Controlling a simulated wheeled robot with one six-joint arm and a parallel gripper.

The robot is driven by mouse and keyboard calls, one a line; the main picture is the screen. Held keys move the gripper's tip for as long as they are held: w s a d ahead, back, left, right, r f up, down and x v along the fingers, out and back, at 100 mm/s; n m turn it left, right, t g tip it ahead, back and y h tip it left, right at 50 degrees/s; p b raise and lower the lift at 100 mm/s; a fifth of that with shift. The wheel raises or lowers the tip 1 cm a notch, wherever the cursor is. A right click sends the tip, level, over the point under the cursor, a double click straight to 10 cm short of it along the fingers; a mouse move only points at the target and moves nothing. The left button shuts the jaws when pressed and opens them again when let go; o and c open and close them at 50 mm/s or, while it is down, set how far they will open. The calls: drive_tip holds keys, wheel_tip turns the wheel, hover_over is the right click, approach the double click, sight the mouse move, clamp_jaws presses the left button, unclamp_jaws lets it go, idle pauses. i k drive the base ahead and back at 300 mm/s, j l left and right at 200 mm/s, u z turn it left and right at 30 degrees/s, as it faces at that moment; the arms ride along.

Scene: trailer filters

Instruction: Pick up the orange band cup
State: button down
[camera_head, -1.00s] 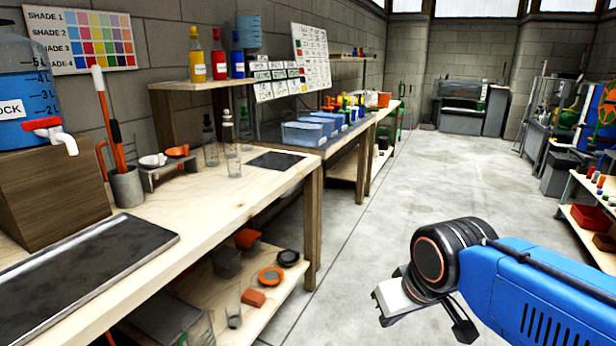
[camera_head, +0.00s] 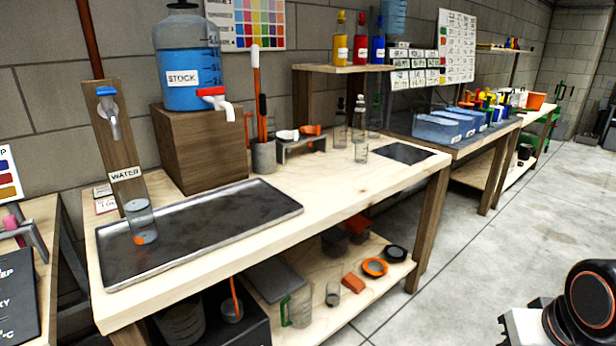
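A clear cup (camera_head: 141,218) with an orange patch near its base stands upright on the dark tray (camera_head: 270,197) at the left end of the bench, below the tap (camera_head: 110,112) marked WATER. I cannot tell whether the orange is a full band. My gripper (camera_head: 522,326) shows only in part at the lower right corner, over the floor and far from this cup. Its fingertips are out of frame, so whether it is open or shut is hidden.
A blue STOCK tank (camera_head: 188,65) stands on a wooden block (camera_head: 200,150) behind the tray. Clear glassware (camera_head: 361,152) stands farther right on the bench. The lower shelf (camera_head: 340,318) holds lids, blocks and jugs. The floor (camera_head: 450,270) at right is clear.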

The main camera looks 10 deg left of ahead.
sight(135, 200)
drive_tip(key=u, duration=1.6)
